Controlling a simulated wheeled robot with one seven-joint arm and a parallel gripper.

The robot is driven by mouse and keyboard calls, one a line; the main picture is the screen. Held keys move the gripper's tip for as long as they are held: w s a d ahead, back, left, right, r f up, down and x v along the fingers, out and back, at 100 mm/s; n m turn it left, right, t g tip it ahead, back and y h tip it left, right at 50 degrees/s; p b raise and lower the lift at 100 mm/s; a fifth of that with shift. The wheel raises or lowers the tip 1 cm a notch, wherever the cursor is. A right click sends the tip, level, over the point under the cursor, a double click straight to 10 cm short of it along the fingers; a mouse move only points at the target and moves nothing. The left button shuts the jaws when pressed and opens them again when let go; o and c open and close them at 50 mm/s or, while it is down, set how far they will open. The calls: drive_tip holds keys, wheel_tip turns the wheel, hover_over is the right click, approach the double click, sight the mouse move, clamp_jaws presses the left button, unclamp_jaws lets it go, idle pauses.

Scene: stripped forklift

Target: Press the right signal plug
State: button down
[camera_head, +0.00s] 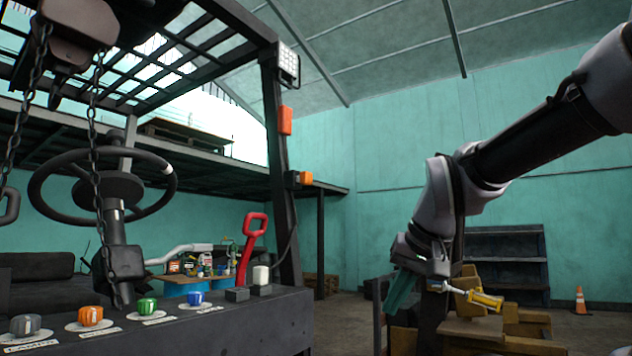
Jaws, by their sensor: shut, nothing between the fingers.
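The dark console (210,328) of the forklift runs along the lower left. Two small black blocks sit at its right end. The right block (261,290) has a white plug (261,274) standing upright on it, and the left block (237,295) has nothing on top. I cannot read which one is marked as the right signal. My gripper (391,306) hangs at the right of the picture, its teal fingers pointing down. It is shut and empty, well to the right of the console and apart from it.
Grey, orange, green and blue knobs (147,305) line the console. A red handle (250,245) and a black post (281,170) rise near the plug. A steering wheel (75,158) and chains stand left. Wooden blocks and a yellow part (485,300) lie behind my gripper.

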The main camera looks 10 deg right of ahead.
sight(309, 179)
drive_tip(key=w+a+r+m+y, duration=0.3)
drive_tip(key=w+r+m+y, duration=0.3)
drive_tip(key=w+r+m, duration=0.6)
drive_tip(key=w+d+r+m+t+y, duration=0.2)
drive_tip(key=w+r+m, duration=0.3)
drive_tip(key=w+r, duration=0.3)
drive_tip(key=w+d+r+m+t+y, duration=0.2)
drive_tip(key=w+d+r+m, duration=0.3)
drive_tip(key=w+r, duration=0.4)
drive_tip(key=shift+w+d+m+t+y, duration=0.15)
drive_tip(key=shift+w+m+t+y, duration=0.25)
drive_tip(key=shift+t, duration=0.4)
drive_tip(key=x, duration=1.4)
